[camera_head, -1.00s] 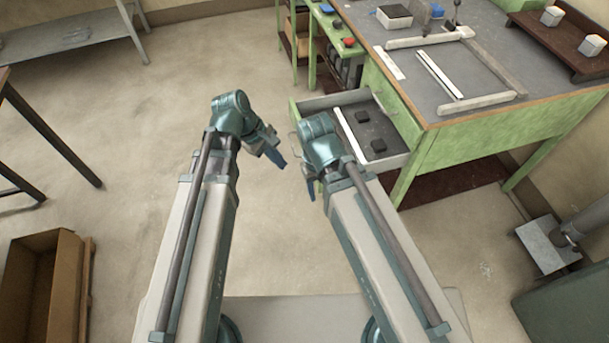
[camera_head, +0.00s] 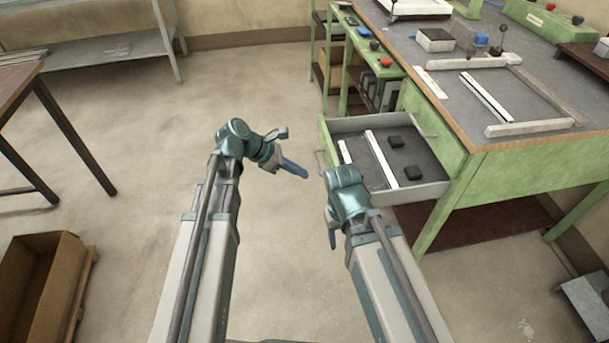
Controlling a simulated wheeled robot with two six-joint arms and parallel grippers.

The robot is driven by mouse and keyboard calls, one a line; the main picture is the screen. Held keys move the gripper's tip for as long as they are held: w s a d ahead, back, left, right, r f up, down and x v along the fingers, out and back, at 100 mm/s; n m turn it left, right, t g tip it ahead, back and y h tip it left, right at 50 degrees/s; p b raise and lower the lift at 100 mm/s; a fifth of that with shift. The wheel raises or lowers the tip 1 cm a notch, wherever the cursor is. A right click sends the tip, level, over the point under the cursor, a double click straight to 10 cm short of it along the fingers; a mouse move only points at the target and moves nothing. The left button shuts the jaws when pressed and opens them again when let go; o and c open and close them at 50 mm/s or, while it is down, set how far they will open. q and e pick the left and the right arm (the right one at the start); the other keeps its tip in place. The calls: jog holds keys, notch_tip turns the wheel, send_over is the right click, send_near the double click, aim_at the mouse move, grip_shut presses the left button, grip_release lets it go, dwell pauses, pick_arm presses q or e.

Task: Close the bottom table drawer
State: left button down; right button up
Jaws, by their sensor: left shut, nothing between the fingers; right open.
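The bottom table drawer (camera_head: 428,191) stands pulled out from the green table (camera_head: 528,165). Two white strips (camera_head: 379,156) and two black blocks (camera_head: 413,172) lie inside it. Its handle (camera_head: 318,160) shows at the left, on the front side. My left gripper (camera_head: 297,169) is shut and empty, pointing right, to the left of the drawer front and apart from it. My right gripper (camera_head: 332,239) points down below the drawer's near left corner; my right arm's wrist hides that corner. Its fingers are mostly hidden, and it looks empty.
A cardboard box (camera_head: 38,300) stands at the lower left, and a brown table (camera_head: 18,90) at the left. A green shelf unit (camera_head: 372,80) stands behind the drawer. The floor (camera_head: 130,150) left of the drawer is clear.

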pick_arm(q)
jog(key=w+d+f+b, duration=0.2)
jog(key=d+f+b, duration=0.2)
jog(key=d, duration=0.5)
jog(key=shift+w+f, duration=0.2)
jog(key=shift+f, duration=0.4)
pick_arm(e)
jog(key=shift+f, duration=2.6)
